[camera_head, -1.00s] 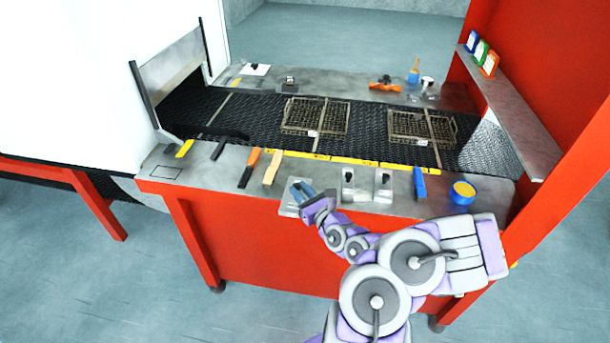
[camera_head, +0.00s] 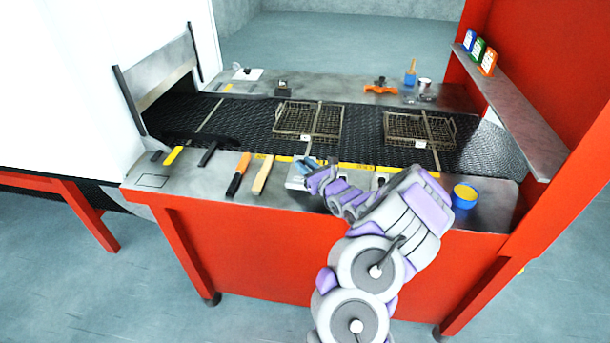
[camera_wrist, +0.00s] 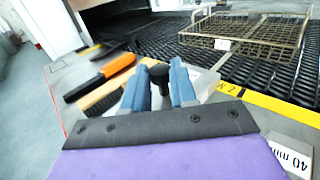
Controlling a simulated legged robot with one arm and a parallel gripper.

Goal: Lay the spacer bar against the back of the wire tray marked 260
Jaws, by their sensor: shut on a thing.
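My gripper (camera_head: 306,166) is over the near ledge; its blue fingers show in the wrist view (camera_wrist: 158,92). It is shut on the black knob (camera_wrist: 158,72) of a pale grey metal piece, which I take to be the spacer bar (camera_head: 296,179). Much of the bar is hidden by the fingers; its gap to the ledge is unclear. Two wire trays lie on the black belt: a left one (camera_head: 290,120) and a right one (camera_head: 405,128). Each has a small white tag, too small to read. The left tray also shows in the wrist view (camera_wrist: 262,30).
A yellow strip (camera_head: 362,167) edges the belt. A blue tub (camera_head: 465,195) stands at right. A "40 mm" label (camera_wrist: 291,158) lies on the ledge. Belt is bare between the trays.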

